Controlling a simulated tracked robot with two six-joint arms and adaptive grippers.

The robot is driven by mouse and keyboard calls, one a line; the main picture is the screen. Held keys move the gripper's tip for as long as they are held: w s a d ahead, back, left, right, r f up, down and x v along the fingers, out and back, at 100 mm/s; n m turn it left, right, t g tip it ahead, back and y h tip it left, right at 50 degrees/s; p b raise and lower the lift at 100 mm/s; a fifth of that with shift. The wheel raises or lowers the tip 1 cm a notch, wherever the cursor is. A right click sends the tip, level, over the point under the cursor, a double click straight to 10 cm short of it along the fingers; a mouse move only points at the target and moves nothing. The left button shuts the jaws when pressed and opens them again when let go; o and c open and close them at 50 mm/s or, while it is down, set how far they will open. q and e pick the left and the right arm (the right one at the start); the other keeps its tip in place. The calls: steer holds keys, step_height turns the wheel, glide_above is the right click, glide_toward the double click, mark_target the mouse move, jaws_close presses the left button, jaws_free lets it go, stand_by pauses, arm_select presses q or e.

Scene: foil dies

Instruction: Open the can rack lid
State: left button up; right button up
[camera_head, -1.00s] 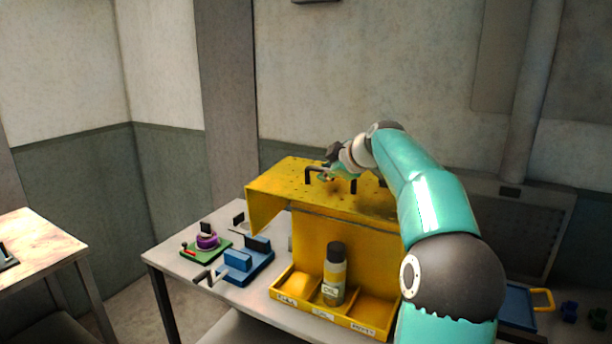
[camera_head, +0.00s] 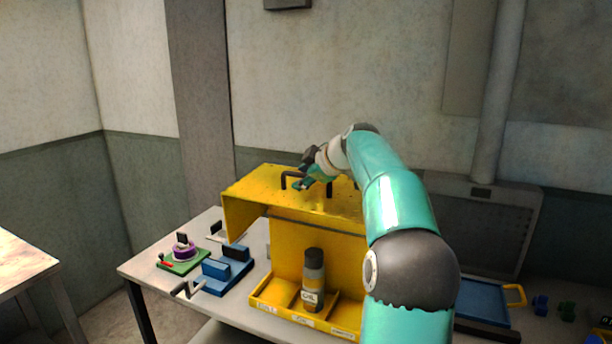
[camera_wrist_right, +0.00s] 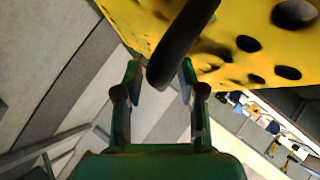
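The yellow can rack (camera_head: 338,245) stands on the table. Its lid (camera_head: 250,186) is a yellow panel across the top, raised clear of the open front compartments, with a black bar handle (camera_head: 287,179). My right gripper (camera_head: 304,184) is at the handle, partly hiding it. In the right wrist view, the fingers (camera_wrist_right: 160,78) are apart and the dark handle (camera_wrist_right: 182,42) runs between or just beyond their tips; contact cannot be told. A dark-capped can (camera_head: 313,285) stands upright in the rack's middle compartment. My left gripper is out of view.
Left of the rack on the table (camera_head: 150,268) are a blue fixture (camera_head: 222,271) and a green board with a purple ring (camera_head: 185,253). A blue tray (camera_head: 482,300) and small blue and green pieces lie to the right. A wall stands behind.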

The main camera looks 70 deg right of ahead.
steer(key=v, duration=1.2)
steer(key=shift+f, duration=0.1)
stand_by(0.4)
